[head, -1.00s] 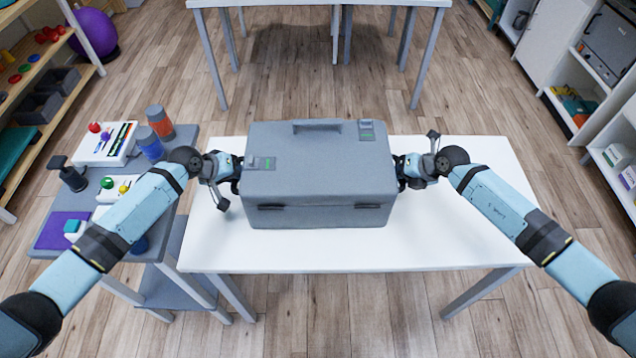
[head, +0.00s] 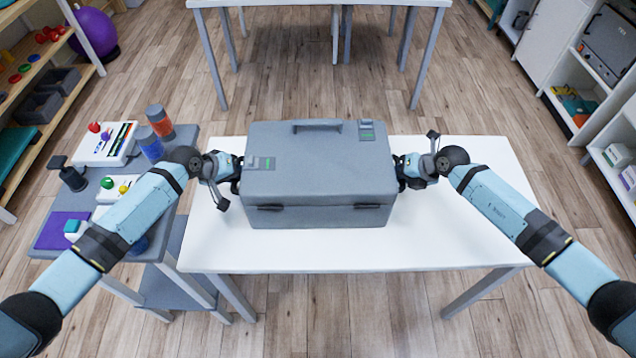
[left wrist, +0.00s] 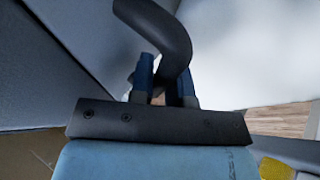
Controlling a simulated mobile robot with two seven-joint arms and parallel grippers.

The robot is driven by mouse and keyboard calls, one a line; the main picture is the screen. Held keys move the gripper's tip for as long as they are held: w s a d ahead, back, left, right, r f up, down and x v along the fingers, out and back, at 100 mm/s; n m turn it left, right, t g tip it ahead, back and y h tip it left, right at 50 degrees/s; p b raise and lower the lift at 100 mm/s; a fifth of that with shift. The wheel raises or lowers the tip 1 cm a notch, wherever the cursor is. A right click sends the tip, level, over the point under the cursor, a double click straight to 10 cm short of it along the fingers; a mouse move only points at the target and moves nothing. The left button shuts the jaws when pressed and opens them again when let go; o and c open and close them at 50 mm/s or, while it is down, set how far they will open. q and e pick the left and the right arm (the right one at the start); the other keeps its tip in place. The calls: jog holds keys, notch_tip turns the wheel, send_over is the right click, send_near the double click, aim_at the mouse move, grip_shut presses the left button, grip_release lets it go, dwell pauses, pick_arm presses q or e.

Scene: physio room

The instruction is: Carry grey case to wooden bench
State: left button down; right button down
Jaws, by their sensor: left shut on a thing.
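The grey case (head: 318,170) is at the white table (head: 450,235), lid shut, a handle on top and two dark latches on its near face. Whether its underside touches the table I cannot tell. My left gripper (head: 236,174) is at the case's left side. In the left wrist view the left gripper's blue fingers (left wrist: 163,78) are shut around a dark curved side handle (left wrist: 165,30). My right gripper (head: 400,172) is at the case's right side; its fingertips are mostly hidden. I cannot pick out a wooden bench.
A grey trolley (head: 90,210) with bottles, a purple pad and small items stands close to the table's left. Another white table (head: 320,3) stands farther back. Shelves line both sides, and a purple ball (head: 95,33) lies at the far left. Wooden floor between the tables is clear.

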pick_arm(q)
jog(key=shift+w+r, duration=0.1)
jog(key=shift+r, duration=0.15)
pick_arm(e)
jog(key=shift+w+r, duration=0.15)
jog(key=shift+r, duration=0.05)
